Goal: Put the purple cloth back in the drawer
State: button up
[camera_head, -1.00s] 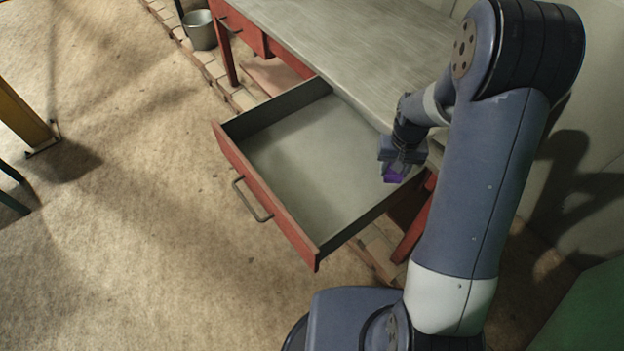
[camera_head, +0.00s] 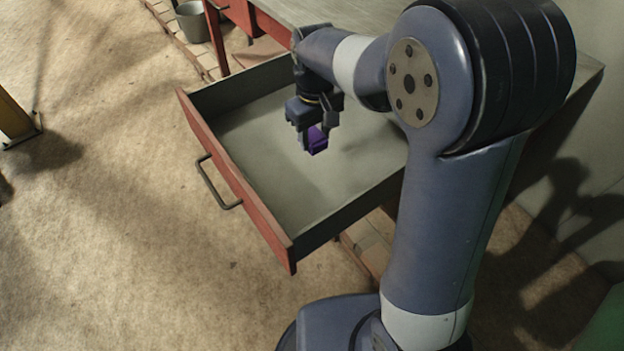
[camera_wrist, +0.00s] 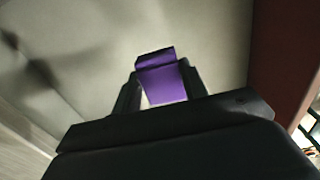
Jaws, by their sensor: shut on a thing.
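The purple cloth (camera_head: 317,140) is a small folded piece held between the fingers of my gripper (camera_head: 316,128). My gripper is shut on it and hangs over the open drawer (camera_head: 268,227). The drawer has a red front, grey walls and a bare pale floor. In the wrist view, the cloth (camera_wrist: 165,80) sits between the two dark fingertips, with the drawer floor (camera_wrist: 200,30) behind it. I cannot tell the exact height of the cloth above the floor.
The workbench top (camera_head: 300,12) stretches behind the drawer, partly hidden by my arm. A metal bucket (camera_head: 192,22) stands on the floor at the upper left. The drawer handle (camera_head: 215,185) sticks out at the front. Open floor lies to the left.

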aim_at(314, 174)
notch_tip(314, 174, down, 10)
jog(key=shift+a+r+b, duration=0.1)
jog(key=shift+b, duration=0.7)
jog(key=shift+s+f, duration=0.1)
jog(key=shift+f, duration=0.1)
jog(key=o, duration=0.9)
jog(key=shift+o, duration=0.2)
jog(key=shift+r, duration=0.1)
notch_tip(314, 174, up, 12)
jog(key=shift+r+p, duration=0.1)
jog(key=shift+p, duration=0.9)
